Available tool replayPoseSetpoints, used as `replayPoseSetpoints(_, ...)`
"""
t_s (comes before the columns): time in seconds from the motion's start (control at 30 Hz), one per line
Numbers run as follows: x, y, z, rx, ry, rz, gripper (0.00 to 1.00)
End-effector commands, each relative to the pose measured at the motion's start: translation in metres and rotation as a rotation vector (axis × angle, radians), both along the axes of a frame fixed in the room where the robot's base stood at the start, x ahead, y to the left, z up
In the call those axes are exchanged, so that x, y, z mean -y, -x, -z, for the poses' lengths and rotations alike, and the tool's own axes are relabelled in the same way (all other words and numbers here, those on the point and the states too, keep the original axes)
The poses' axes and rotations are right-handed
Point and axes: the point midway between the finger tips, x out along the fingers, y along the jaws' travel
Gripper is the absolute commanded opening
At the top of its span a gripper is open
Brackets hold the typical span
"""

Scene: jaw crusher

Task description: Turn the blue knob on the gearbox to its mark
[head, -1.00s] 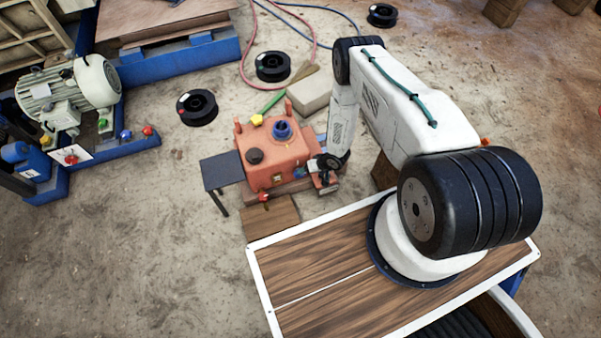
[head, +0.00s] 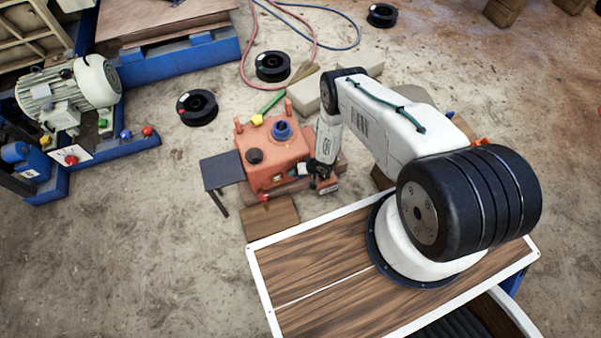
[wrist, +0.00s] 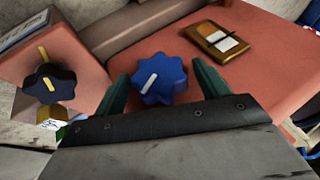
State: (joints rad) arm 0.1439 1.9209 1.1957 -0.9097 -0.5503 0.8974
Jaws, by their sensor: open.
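The orange-red gearbox (head: 262,165) stands on the floor left of my arm, and its face fills much of the wrist view. The lobed blue knob (wrist: 160,88) has a white pointer line, tilted toward the upper right. My gripper (wrist: 161,72) is open, with one green finger on each side of the knob. A small gap shows at the right finger; I cannot tell whether the left finger touches. No mark for the knob is clear in the wrist view. In the head view, my gripper (head: 309,169) is at the gearbox's right side and hides the blue knob.
A black knob (wrist: 50,83) with a yellow pointer sits left of the blue one. A brown plate with a white and orange window (wrist: 214,42) is at upper right. A blue ring (head: 282,130) and a dark cap (head: 254,156) top the gearbox. A dark side table (head: 222,170) adjoins its left.

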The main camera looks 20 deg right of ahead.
Motion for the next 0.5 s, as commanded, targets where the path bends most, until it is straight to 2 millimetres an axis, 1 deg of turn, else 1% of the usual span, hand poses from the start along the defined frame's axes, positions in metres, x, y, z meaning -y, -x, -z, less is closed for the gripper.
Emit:
replayPoseSetpoints(0.03,0.0001,0.0,-0.0001,0.0,0.0,0.0,0.68)
replayPoseSetpoints(0.07,0.0001,0.0,-0.0001,0.0,0.0,0.0,0.6)
replayPoseSetpoints(0.1,0.0002,0.0,-0.0002,0.0,0.0,0.0,0.49)
replayPoseSetpoints(0.17,0.0002,0.0,-0.0002,0.0,0.0,0.0,0.32)
replayPoseSetpoints(0.2,0.0002,0.0,-0.0002,0.0,0.0,0.0,0.29)
replayPoseSetpoints(0.5,-0.0002,0.0001,-0.0005,-0.001,0.022,0.0,0.29)
